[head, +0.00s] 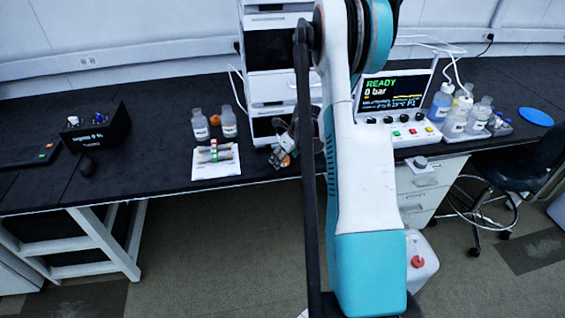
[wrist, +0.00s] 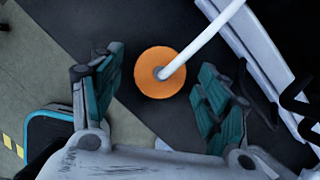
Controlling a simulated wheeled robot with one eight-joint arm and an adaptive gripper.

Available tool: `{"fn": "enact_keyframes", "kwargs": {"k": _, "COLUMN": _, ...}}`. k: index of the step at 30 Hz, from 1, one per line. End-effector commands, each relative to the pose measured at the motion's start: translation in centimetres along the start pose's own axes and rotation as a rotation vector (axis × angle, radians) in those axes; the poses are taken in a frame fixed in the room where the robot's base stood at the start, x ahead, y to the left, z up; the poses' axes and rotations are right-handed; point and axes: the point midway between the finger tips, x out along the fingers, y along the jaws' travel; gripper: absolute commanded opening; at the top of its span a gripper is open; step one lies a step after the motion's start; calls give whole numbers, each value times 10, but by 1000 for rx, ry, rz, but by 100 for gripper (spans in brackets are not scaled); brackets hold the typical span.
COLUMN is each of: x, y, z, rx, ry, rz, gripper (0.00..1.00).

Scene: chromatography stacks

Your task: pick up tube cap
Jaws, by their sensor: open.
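An orange round cap (wrist: 152,78) with a white tube rising from its centre shows in the wrist view. It lies between the two teal-padded fingers of my gripper (wrist: 162,92). The fingers are spread, with a gap on both sides of the cap, so they do not grip it. In the head view my gripper (head: 284,150) is at the bench's front edge, below the white instrument stack, partly hidden by my arm. I cannot clearly make out this cap in the head view.
A white instrument stack (head: 277,60) stands behind my gripper. A display unit (head: 391,92) and more bottles stand right.

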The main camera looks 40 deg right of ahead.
Motion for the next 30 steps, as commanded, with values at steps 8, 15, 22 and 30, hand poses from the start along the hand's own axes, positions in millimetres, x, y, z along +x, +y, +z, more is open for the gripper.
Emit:
{"fn": "enact_keyframes", "kwargs": {"k": 8, "x": 1, "y": 0, "z": 0, "rx": 0, "ry": 0, "rz": 0, "gripper": 55}}
{"fn": "enact_keyframes", "kwargs": {"k": 15, "x": 1, "y": 0, "z": 0, "rx": 0, "ry": 0, "rz": 0, "gripper": 20}}
{"fn": "enact_keyframes", "kwargs": {"k": 22, "x": 0, "y": 0, "z": 0, "rx": 0, "ry": 0, "rz": 0, "gripper": 20}}
{"fn": "enact_keyframes", "kwargs": {"k": 30, "x": -16, "y": 0, "z": 7, "rx": 0, "ry": 0, "rz": 0, "gripper": 20}}
